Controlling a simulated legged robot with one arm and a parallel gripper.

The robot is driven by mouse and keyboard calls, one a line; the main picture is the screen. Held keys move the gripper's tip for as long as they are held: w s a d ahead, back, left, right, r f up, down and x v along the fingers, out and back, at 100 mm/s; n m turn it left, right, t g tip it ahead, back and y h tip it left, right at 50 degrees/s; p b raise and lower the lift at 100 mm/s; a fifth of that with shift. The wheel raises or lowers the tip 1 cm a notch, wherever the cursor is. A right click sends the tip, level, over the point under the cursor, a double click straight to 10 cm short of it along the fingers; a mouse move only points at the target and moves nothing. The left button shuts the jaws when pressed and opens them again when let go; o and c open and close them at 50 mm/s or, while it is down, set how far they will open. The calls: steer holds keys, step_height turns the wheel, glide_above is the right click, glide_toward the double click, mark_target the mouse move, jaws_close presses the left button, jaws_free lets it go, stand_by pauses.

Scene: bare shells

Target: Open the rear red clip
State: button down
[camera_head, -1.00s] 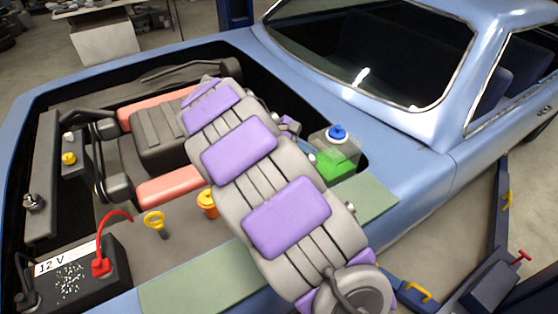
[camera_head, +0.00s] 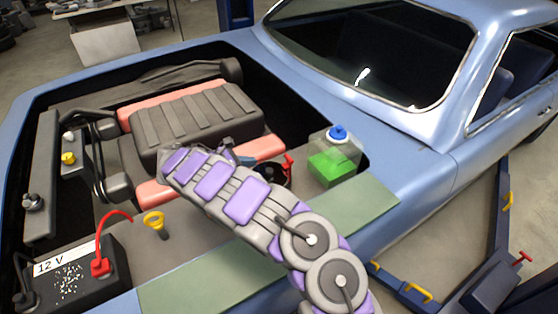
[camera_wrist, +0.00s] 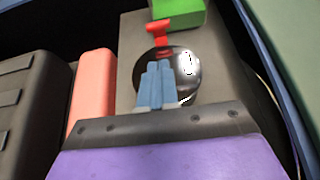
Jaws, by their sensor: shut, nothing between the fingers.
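A red clip (camera_head: 288,165) stands up at the edge of a round dark part (camera_head: 273,178), in front of the green-filled reservoir. In the wrist view the red clip (camera_wrist: 158,32) lies beyond the round dark, shiny part (camera_wrist: 187,78). A small red piece (camera_wrist: 164,54) also shows just past my fingertips. My gripper (camera_wrist: 158,66) has its blue fingers together and empty, over the round part and short of the upright clip. I cannot tell whether the fingers touch anything. In the head view my gripper (camera_head: 246,159) is partly hidden by my arm.
A clear reservoir with green fluid (camera_head: 335,160) and a blue cap is right of the clip. The black ribbed engine cover (camera_head: 195,120) and red engine block (camera_head: 262,146) lie left. A battery (camera_head: 75,275) and yellow dipstick handle (camera_head: 154,222) are at front left.

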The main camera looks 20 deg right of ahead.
steer(key=b, duration=0.3)
glide_toward(287, 159)
steer(key=x, duration=0.2)
steer(key=f+x, duration=0.1)
steer(key=x, duration=0.2)
steer(key=shift+a, duration=0.2)
steer(key=shift+w+d+b, duration=0.15)
steer(key=shift+d+b, duration=0.2)
steer(key=shift+d, duration=0.45)
steer(key=shift+d+r, duration=0.1)
